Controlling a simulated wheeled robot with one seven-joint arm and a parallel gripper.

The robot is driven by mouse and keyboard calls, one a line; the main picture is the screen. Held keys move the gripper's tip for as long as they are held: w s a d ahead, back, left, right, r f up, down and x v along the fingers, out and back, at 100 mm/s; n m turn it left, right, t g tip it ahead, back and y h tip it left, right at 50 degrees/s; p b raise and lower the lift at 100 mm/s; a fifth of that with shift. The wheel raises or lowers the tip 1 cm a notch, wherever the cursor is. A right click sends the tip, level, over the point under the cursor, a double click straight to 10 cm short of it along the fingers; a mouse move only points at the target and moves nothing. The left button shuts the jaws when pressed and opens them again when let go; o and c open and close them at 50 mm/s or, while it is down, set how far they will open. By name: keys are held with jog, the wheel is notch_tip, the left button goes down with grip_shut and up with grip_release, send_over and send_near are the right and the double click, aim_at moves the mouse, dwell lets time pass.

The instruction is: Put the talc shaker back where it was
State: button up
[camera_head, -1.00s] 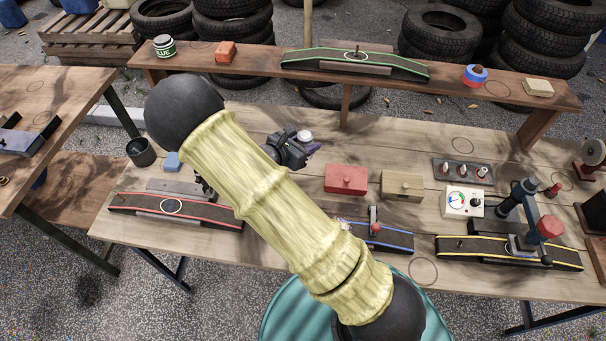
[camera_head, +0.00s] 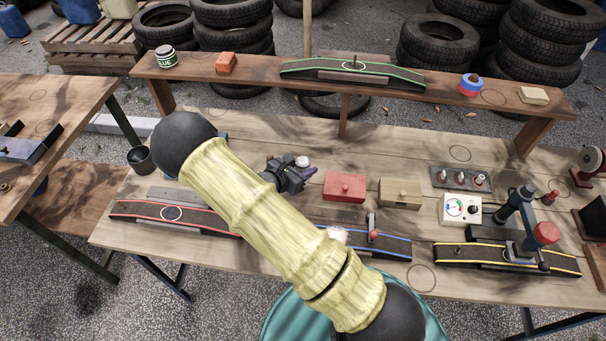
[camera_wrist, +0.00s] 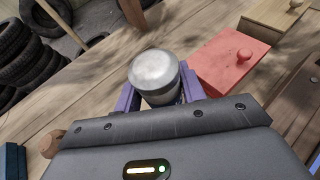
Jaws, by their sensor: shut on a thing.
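The talc shaker (camera_wrist: 155,74), a grey-white cylinder with a pale round top, stands between the purple fingers of my gripper (camera_wrist: 158,92) in the wrist view. My gripper is shut on it. In the head view my gripper (camera_head: 296,172) is over the middle of the workbench (camera_head: 400,150), left of the red box, and the shaker's pale top (camera_head: 302,161) shows at its tip. The shaker's lower part is hidden by my gripper, and I cannot tell how far it is above the bench. Thin circle outlines mark the bench (camera_head: 460,153) and the raised shelf (camera_head: 493,97).
A red box (camera_head: 344,187) and a wooden box (camera_head: 400,193) stand right of my gripper. Red, blue and yellow-edged strips (camera_head: 500,257) lie along the front.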

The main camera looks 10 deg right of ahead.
notch_tip(320, 180, down, 3)
jog(key=shift+w+f, duration=0.15)
jog(key=shift+f, duration=0.05)
jog(key=shift+d+f, duration=0.1)
jog(key=shift+d, duration=0.1)
jog(key=shift+a+f, duration=0.1)
jog(key=shift+a, duration=0.15)
jog(key=o, duration=0.6)
jog(key=shift+s+a, duration=0.1)
jog(key=shift+s, duration=0.1)
jog(key=o, duration=0.4)
jog(key=shift+o, duration=0.2)
jog(key=b+v, duration=0.1)
jog(key=v, duration=1.1)
